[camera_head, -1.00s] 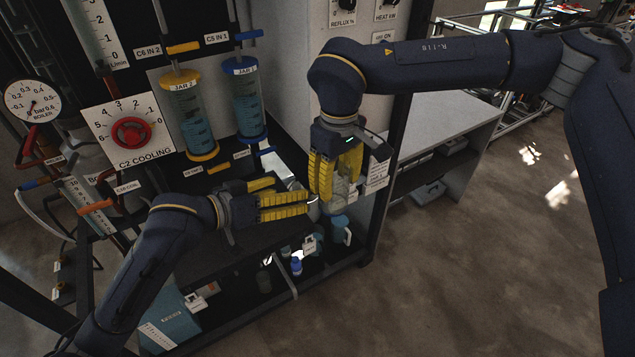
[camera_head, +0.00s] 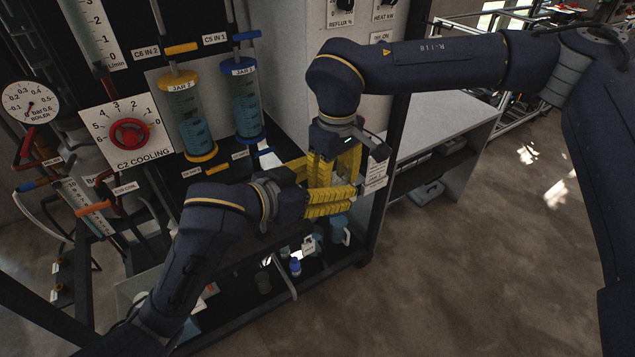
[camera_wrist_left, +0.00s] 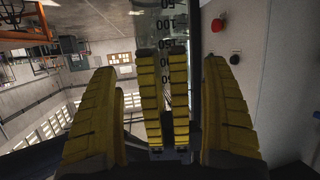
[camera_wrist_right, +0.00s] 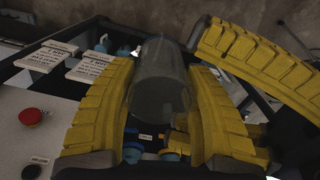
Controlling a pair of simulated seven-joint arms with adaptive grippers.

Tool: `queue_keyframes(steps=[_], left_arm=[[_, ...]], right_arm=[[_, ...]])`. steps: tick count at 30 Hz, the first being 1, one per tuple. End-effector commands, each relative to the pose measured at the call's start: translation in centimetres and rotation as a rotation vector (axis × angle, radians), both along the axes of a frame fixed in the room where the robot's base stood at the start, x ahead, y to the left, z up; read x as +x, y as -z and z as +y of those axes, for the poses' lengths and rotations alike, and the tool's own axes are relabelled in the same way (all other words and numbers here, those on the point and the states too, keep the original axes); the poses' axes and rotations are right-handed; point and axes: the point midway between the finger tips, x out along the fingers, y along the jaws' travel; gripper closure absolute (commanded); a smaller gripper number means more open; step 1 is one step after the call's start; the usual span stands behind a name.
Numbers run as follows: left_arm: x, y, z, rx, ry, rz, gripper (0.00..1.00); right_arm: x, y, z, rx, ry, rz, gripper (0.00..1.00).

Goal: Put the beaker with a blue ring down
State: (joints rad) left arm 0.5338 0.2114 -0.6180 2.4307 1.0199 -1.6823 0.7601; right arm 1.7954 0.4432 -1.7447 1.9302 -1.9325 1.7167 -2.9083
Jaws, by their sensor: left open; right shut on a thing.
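The clear glass beaker (camera_wrist_right: 158,82) is between the fingers of my right gripper (camera_wrist_right: 160,105). Its printed scale (camera_wrist_left: 168,25) shows in the left wrist view. In the head view my right gripper (camera_head: 335,172) points down, and the beaker is mostly hidden behind yellow fingers. My left gripper (camera_head: 328,190) reaches in from the left, open. Its fingers lie on either side of the right gripper's fingers and the beaker. In the left wrist view the right gripper's fingers stand between the open left fingers (camera_wrist_left: 165,110); contact cannot be told.
Jar 2 (camera_head: 193,120) with yellow caps and Jar 1 (camera_head: 246,100) with blue caps stand behind on the left. A lower shelf holds a small blue-capped bottle (camera_head: 295,266) and other vessels. A grey side bench (camera_head: 440,125) is at the right.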

Motion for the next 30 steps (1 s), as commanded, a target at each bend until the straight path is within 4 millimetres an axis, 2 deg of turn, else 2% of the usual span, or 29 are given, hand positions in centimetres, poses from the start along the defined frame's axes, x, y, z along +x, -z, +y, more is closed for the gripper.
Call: queue_keyframes(steps=[7, 19, 30], left_arm=[[1.2, 0.7, -1.5, -0.001, 0.000, 0.002, 0.19], [1.5, 0.9, -1.8, 0.000, -0.001, 0.000, 0.19], [1.5, 0.9, -1.8, -0.001, 0.002, 0.001, 0.60]], right_arm=[[0.0, 0.0, 0.0, 0.000, 0.000, 0.000, 0.77], [0.0, 0.0, 0.0, 0.000, 0.000, 0.000, 0.77], [0.0, 0.0, 0.0, 0.001, 0.000, -0.001, 0.77]])
